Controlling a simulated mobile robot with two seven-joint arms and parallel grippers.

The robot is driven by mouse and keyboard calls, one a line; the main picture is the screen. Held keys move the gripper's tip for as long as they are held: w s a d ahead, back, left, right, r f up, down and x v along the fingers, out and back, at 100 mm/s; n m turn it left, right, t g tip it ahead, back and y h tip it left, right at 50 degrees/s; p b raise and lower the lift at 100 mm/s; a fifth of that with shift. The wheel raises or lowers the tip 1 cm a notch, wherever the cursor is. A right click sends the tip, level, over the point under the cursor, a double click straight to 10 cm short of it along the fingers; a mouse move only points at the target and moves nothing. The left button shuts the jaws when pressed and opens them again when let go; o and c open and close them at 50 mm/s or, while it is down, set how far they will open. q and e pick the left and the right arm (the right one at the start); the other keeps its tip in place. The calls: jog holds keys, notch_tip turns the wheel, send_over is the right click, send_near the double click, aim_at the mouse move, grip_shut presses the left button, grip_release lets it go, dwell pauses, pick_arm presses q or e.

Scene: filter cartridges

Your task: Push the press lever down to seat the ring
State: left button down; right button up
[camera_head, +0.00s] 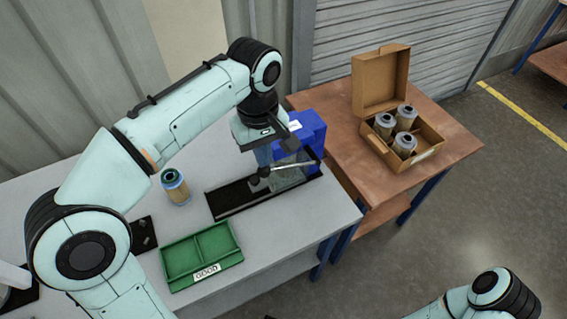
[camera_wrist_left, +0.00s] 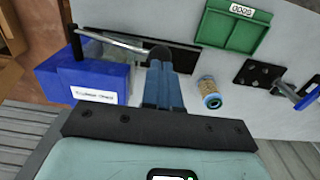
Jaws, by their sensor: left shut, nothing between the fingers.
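The press lever (camera_head: 291,166) is a thin silver rod with a dark knob, over a long black base (camera_head: 234,199) on the grey table. It also shows in the left wrist view (camera_wrist_left: 112,42), its knob (camera_wrist_left: 160,54) right at my fingertips. My left gripper (camera_head: 264,164) is shut and empty, fingers pointing down at the knob end; they also show in the wrist view (camera_wrist_left: 161,68). I cannot tell whether they touch the knob. A tan filter cartridge with a blue top (camera_head: 175,187) stands upright left of the base. I cannot make out a separate ring. My right gripper is out of view.
A blue bin (camera_head: 311,130) stands behind the press. A green divided tray marked GOOD (camera_head: 204,257) lies in front. A black fixture (camera_wrist_left: 258,76) is beyond the cartridge. An open cardboard box (camera_head: 430,151) with three cartridges stands on the brown table (camera_head: 342,163) at right.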

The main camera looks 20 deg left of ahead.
aim_at(264, 170)
pick_arm(q)
jog(key=shift+f+b, duration=1.55)
jog(key=shift+f, duration=1.3)
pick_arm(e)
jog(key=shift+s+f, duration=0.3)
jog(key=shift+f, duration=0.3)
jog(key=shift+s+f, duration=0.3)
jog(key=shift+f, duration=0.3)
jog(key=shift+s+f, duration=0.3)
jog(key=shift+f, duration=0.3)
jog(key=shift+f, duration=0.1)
pick_arm(q)
jog(key=shift+s+a+f+b, duration=0.2)
jog(key=shift+f+b, duration=0.3)
jog(key=shift+f, duration=0.25)
jog(key=shift+s+a+f+b, duration=0.15)
jog(key=shift+f+b, duration=0.35)
jog(key=shift+f, duration=0.25)
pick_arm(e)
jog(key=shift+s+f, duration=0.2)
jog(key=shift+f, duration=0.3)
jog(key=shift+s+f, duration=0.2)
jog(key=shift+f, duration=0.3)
pick_arm(q)
jog(key=shift+f, duration=0.15)
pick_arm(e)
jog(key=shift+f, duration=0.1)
